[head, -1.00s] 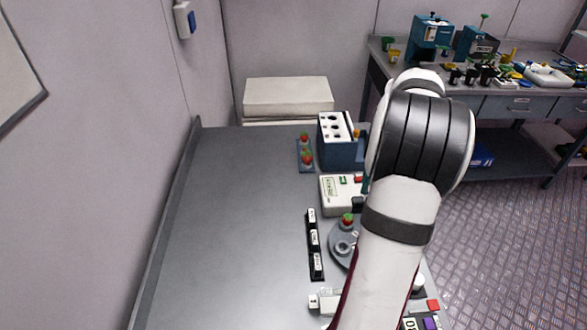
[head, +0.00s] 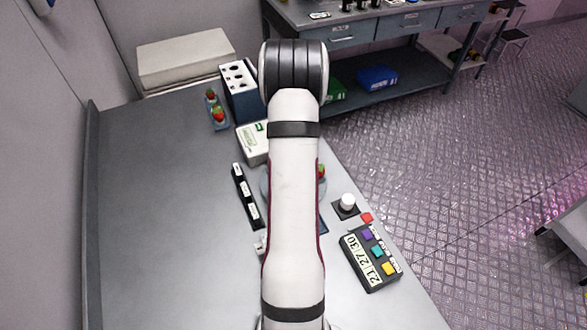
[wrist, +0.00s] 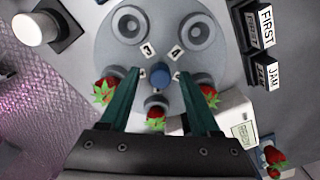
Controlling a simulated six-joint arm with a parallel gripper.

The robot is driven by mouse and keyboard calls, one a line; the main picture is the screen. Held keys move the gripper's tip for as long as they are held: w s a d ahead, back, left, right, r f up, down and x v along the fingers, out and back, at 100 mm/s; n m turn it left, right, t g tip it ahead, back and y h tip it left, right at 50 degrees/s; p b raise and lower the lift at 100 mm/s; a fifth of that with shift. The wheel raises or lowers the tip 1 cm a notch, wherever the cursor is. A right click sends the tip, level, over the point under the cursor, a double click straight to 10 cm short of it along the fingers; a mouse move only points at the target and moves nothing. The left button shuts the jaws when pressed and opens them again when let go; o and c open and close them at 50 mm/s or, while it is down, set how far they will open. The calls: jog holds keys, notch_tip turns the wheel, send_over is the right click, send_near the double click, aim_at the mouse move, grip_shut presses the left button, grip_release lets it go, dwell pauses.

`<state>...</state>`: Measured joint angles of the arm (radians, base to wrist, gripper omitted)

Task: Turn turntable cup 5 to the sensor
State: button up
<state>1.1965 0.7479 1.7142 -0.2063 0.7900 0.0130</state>
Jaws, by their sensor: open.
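The grey turntable (wrist: 182,52) fills the upper middle of the wrist view, with a blue hub (wrist: 160,75) and several round cups. Two upper cups look empty. Strawberries sit at the left (wrist: 104,92), bottom (wrist: 155,121) and right (wrist: 209,96), partly behind my fingers. Small number cards lie near the hub; I cannot read them surely. My gripper (wrist: 160,79) is open over the disc, with its green fingers apart on either side of the hub. In the head view my arm hides most of the turntable (head: 265,186). The white sensor box (head: 251,144) stands beyond it.
A black label strip (head: 246,196) lies left of the turntable. A white knob (head: 348,200) and a button panel (head: 369,258) lie to its right. A blue rack (head: 240,98) and a strawberry tray (head: 216,112) stand at the back. The left tabletop is clear.

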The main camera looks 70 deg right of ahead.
grip_shut()
dwell(1.4)
